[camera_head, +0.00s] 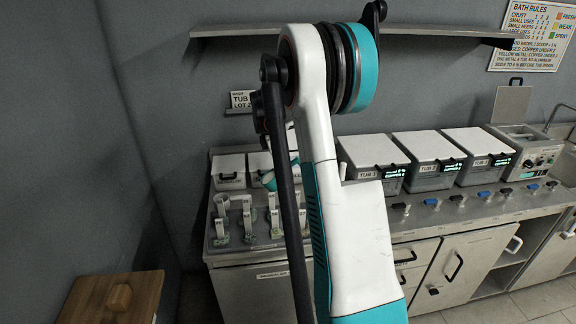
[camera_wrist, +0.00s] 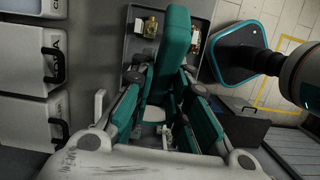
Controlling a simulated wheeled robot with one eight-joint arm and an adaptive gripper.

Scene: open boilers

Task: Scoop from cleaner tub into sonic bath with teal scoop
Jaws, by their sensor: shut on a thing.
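In the wrist view my gripper (camera_wrist: 166,82) is shut on the upright teal handle of the teal scoop (camera_wrist: 178,45). The scoop's bowl is not clear in that view. In the head view my arm hides most of the gripper, and a small teal piece (camera_head: 268,181), perhaps the scoop, shows left of it by the white-lidded bins. The sonic bath (camera_head: 538,160) looks to be the machine at the far right, with its lid raised. White-lidded bins (camera_head: 228,171) stand at the back of the left counter; I cannot tell which tub holds cleaner.
Lidded grey tubs with lit labels (camera_head: 428,160) line the right counter. Small cups and labelled holders (camera_head: 222,204) crowd the left counter. A wooden box (camera_head: 118,298) stands front left. A shelf (camera_head: 420,30) runs overhead. A dark tray (camera_wrist: 133,50) with brass-coloured pieces shows in the wrist view.

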